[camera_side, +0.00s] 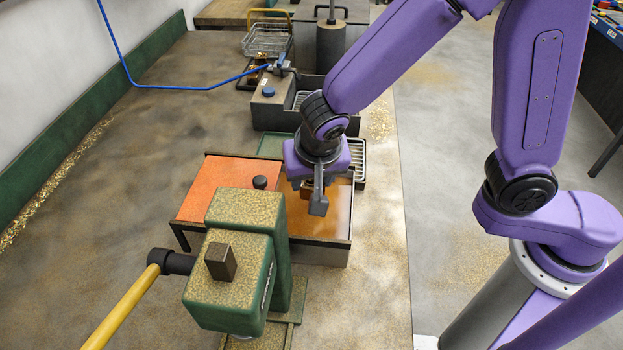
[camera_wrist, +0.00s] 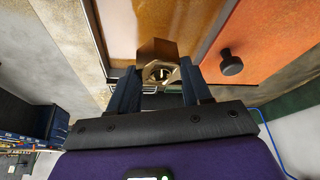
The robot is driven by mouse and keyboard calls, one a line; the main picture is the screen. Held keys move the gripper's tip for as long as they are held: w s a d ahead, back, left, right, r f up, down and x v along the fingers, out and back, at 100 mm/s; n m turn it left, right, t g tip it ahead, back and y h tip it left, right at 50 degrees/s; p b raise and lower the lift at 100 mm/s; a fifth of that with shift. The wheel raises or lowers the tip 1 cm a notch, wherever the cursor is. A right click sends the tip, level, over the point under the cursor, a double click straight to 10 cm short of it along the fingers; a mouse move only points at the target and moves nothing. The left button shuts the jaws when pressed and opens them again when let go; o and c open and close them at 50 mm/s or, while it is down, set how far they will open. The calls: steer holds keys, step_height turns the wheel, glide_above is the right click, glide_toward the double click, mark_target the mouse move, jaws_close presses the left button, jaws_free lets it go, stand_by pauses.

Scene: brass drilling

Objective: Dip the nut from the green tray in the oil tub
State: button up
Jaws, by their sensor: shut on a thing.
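My gripper (camera_side: 318,200) is over the open part of the oil tub (camera_side: 322,253), pointing down. The tub holds amber oil (camera_side: 330,222), and its orange lid (camera_side: 222,185) with a black knob lies to the left of the opening. In the wrist view my gripper (camera_wrist: 160,88) is shut on the brass nut (camera_wrist: 162,70), whose hole faces the camera. In the side view the nut is mostly hidden by the jaw, so I cannot tell whether it touches the oil. The green tray (camera_side: 270,146) lies behind the tub, partly hidden by my arm.
A green machine with a yellow handle (camera_side: 238,262) stands close in front of the tub. A metal rack (camera_side: 358,160) is behind it at the right. The bench is clear at the left.

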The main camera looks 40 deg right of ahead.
mark_target(312, 182)
steer(key=shift+r, duration=2)
